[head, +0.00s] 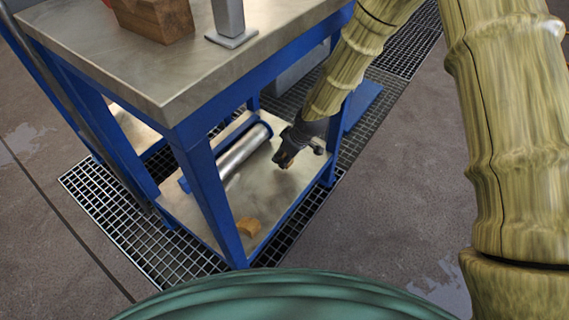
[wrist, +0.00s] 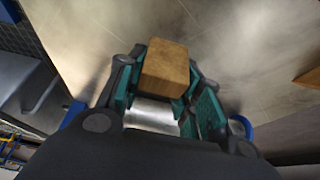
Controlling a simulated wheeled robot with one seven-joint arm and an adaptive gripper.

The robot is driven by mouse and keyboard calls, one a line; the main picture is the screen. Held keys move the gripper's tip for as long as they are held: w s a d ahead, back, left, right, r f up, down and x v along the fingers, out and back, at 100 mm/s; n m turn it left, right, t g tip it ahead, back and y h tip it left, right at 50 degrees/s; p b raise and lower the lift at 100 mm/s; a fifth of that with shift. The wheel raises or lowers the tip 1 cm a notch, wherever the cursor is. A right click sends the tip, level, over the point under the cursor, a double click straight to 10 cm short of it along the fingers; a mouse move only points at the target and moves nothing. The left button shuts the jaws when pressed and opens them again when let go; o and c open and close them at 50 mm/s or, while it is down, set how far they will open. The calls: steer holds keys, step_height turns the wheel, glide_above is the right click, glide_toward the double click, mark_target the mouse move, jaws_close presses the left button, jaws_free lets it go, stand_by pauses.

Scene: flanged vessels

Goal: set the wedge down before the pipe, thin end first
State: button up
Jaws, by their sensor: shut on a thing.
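My gripper (head: 284,160) reaches in over the lower shelf of the blue-framed bench, to the right of the pipe (head: 243,155). In the wrist view my gripper (wrist: 163,82) is shut on a brown wooden wedge (wrist: 167,66), its fingers on either side. The wedge's taper is hard to make out, and I cannot tell whether it touches the shelf. In the head view the held wedge is hidden or too dark to tell. The pipe is a shiny metal cylinder with blue ends; part of it shows between the fingers in the wrist view (wrist: 152,112).
Another wooden piece (head: 249,227) lies at the near end of the shelf (head: 218,212); a wooden piece also shows at the wrist view's right edge (wrist: 309,77). A blue bench leg (head: 213,195) stands in front. The bench top (head: 165,75) overhangs; a wooden block (head: 155,18) sits there.

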steer(key=shift+f+b, duration=1)
steer(key=shift+f, duration=0.6)
steer(key=shift+f, duration=0.15)
steer(key=o, duration=1)
steer(key=shift+o, duration=0.2)
steer(key=shift+d+r, duration=0.1)
steer(key=shift+r, duration=0.35)
steer(key=p+v, duration=0.6)
steer(key=v, duration=0.6)
steer(key=s+d+f+m+g, duration=0.1)
steer(key=s+d+f+m, duration=0.2)
steer(key=s+f, duration=0.45)
steer(key=s+d+f+m, duration=0.2)
steer(key=s+d+f, duration=0.2)
steer(key=s+f, duration=0.3)
steer(key=s+d+f+m+h, duration=0.1)
steer(key=s+d+f+m, duration=0.1)
steer(key=s, duration=0.5)
steer(key=s+d+f+m+g+h, duration=0.1)
steer(key=s+d+m, duration=0.1)
steer(key=s+d, duration=0.3)
steer(key=s+d+f+m+h, duration=0.1)
steer(key=s+d, duration=0.3)
steer(key=s, duration=0.5)
steer(key=shift+s+d+f+m+g+h, duration=0.25)
steer(key=shift+s+f+m+g+h, duration=0.15)
steer(key=shift+f+m, duration=0.35)
